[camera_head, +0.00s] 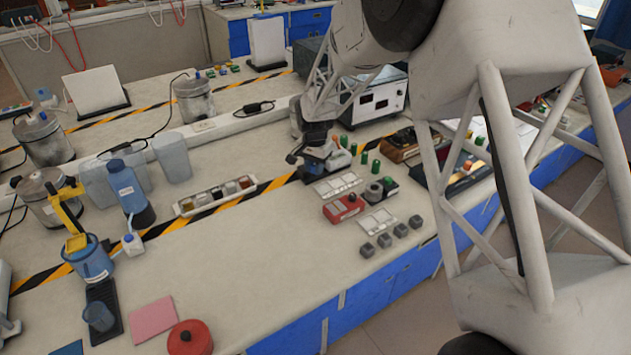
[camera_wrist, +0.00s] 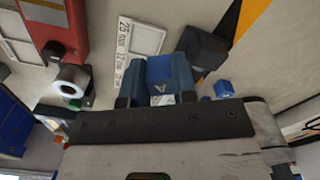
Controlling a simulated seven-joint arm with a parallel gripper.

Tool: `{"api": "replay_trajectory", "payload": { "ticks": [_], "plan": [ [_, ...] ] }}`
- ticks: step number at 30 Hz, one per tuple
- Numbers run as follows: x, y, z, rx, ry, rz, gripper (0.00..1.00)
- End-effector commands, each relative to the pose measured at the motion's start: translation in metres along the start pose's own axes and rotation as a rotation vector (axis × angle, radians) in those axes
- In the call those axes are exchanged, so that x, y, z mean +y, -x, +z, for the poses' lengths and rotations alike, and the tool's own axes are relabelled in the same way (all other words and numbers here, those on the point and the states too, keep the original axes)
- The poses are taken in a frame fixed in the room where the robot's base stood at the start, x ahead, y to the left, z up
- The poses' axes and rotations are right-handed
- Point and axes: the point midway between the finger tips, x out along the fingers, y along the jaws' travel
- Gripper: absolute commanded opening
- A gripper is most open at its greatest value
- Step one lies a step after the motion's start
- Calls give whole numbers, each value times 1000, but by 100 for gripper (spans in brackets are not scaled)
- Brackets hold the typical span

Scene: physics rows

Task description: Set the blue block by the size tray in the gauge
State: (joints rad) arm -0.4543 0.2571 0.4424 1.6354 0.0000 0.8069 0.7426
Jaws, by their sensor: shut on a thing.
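My gripper (camera_wrist: 166,92) is shut on a blue block (camera_wrist: 170,70), which sits between the dark fingers in the wrist view and has a pale mark on its face. In the head view my gripper (camera_head: 312,158) is low over the bench, and the block is hard to make out there. A white tray with printed mm sizes (camera_wrist: 140,36) lies just beyond the block. In the head view this tray (camera_head: 338,184) lies just in front of my gripper. I cannot tell whether the block touches the bench. I cannot tell for sure which thing is the gauge.
A red box (camera_head: 343,208) lies beside the tray, with a second white tray (camera_head: 378,221) past it. Several dark grey blocks (camera_head: 384,240) line the bench's front edge. A dark block (camera_wrist: 203,46) stands close to the held block. Green and orange pegs (camera_head: 363,158) stand at the right.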

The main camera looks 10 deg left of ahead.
Motion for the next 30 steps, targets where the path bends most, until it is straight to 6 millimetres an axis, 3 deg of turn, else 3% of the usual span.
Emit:
{"api": "replay_trajectory", "payload": {
  "ticks": [6,13,30],
  "plan": [
    [-21,4,-38,1,-241,-1,3],
    [-35,8,-65,0,-427,-1,3],
    [-40,9,-74,0,-498,0,3]
  ]
}}
